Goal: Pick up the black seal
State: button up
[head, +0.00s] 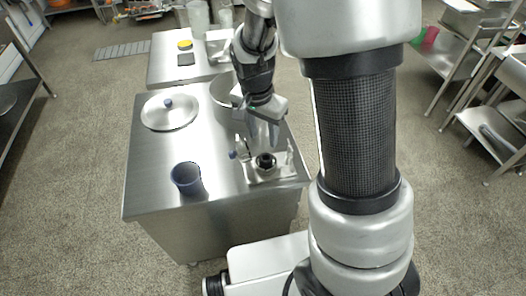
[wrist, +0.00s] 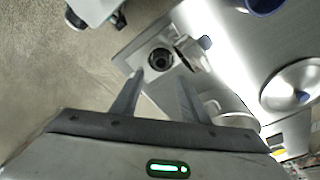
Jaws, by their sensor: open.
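The black seal (head: 265,161) is a small dark ring seated on a metal fitting on a square steel plate (head: 284,172) near the front right corner of the steel table. In the wrist view the seal (wrist: 160,59) shows as a dark round ring with a dark centre, just beyond the fingertips. My gripper (head: 264,136) points down above and slightly behind the seal in the head view. In the wrist view my gripper (wrist: 160,78) is open, its two fingers spread apart with nothing between them. The fingers look apart from the seal.
A blue-handled lever (head: 234,155) stands beside the seal. A dark blue cup (head: 186,178) is at the front left. A steel lid (head: 160,115) with a blue knob lies at the back left. A steel bowl (head: 222,91) is behind my gripper. The table's middle is clear.

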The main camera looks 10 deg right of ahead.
aim_at(266, 157)
jog(key=f, duration=0.3)
jog(key=w+f+b, duration=0.1)
jog(key=f, duration=0.3)
jog(key=d+f+b, duration=0.1)
jog(key=f, duration=0.3)
jog(key=shift+w+f, duration=0.2)
